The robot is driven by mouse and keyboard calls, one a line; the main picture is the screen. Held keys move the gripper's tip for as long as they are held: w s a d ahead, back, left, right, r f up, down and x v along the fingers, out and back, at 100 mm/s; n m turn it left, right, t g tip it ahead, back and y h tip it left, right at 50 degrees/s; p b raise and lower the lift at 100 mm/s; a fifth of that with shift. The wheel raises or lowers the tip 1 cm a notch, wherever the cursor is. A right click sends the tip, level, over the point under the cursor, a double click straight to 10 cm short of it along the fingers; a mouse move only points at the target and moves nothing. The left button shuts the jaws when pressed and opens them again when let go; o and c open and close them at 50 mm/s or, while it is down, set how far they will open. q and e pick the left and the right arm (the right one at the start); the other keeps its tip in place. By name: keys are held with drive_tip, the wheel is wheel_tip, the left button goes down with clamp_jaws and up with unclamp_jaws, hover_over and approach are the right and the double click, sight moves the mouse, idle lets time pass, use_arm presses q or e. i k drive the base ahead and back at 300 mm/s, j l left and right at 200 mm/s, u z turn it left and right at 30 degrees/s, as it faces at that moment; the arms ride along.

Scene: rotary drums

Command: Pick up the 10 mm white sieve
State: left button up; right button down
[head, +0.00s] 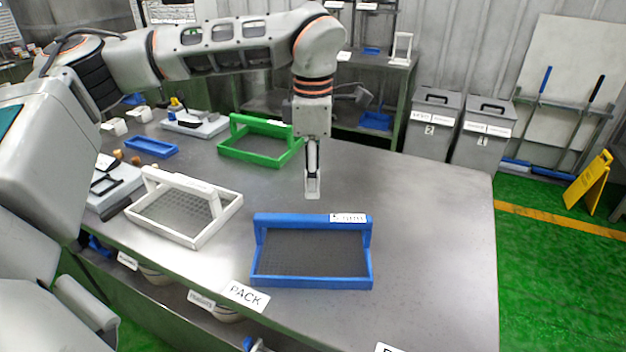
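The white sieve (163,232) rests on the steel table at the left of the head view. It is a rectangular tray with grey mesh and a raised handle bar across its far side; the label on the bar is too small to read. My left gripper (312,190) points down over the middle of the table, to the right of the white sieve and apart from it. It is seen edge-on, so its finger gap does not show; I see nothing held in it. My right gripper is out of view.
A blue sieve (312,282) labelled 5 mm stands at the front centre, and a green sieve (250,157) farther back. Scales (195,124) and a small blue tray (151,147) stand on the left. A PACK label (244,295) marks the front edge. The table's right side is clear.

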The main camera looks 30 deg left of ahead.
sight(186, 211)
drive_tip(key=k, duration=1)
